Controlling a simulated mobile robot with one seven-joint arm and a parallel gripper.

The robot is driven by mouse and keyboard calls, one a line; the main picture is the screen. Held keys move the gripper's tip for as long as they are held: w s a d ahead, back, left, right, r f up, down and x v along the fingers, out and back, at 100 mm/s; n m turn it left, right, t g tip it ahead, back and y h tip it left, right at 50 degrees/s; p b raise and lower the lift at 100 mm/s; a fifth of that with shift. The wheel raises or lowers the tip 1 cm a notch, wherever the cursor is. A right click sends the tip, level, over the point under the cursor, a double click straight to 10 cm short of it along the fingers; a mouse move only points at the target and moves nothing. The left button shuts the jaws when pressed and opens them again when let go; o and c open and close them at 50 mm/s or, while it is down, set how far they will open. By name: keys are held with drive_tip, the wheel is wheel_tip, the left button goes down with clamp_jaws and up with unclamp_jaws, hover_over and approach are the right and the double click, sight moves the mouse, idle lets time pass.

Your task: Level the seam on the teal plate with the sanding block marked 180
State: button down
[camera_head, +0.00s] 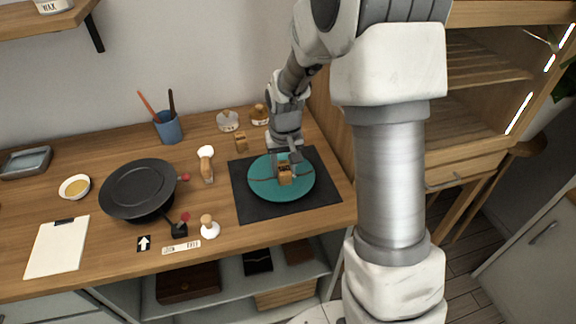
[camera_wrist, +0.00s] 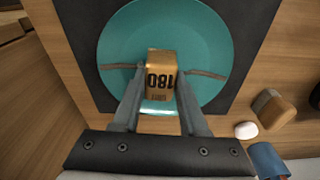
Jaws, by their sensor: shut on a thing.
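The teal plate (camera_head: 305,188) lies on a dark mat at the right of the bench. A thin brownish seam (camera_wrist: 208,74) runs across the plate in the wrist view, showing on both sides of the block. My gripper (camera_head: 291,163) is shut on the sanding block (camera_head: 285,176), over the middle of the plate. The block shows 180 upside down in the wrist view (camera_wrist: 161,75). It covers the seam's middle part. I cannot tell whether its underside touches the plate.
The dark mat (camera_head: 247,203) surrounds the plate. Another block (camera_head: 241,142) stands behind it. A brush-like tool (camera_head: 207,165), a white-based stamp-like tool (camera_head: 208,228) and a black round pan (camera_head: 138,188) are to the left. A blue cup (camera_head: 168,128) and jars (camera_head: 228,121) stand at the back.

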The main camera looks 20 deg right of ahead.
drive_tip(key=shift+w+a, duration=0.45)
drive_tip(key=shift+a, duration=0.3)
drive_tip(key=shift+s+a, duration=0.4)
drive_tip(key=shift+a, duration=0.3)
drive_tip(key=shift+w+a, duration=0.5)
drive_tip(key=shift+a, duration=0.1)
drive_tip(key=shift+r, duration=0.1)
drive_tip(key=shift+r+p, duration=0.5)
drive_tip(key=shift+r, duration=0.25)
wheel_tip(320, 180, up, 4)
drive_tip(key=p, duration=0.3)
drive_tip(key=shift+r, duration=0.25)
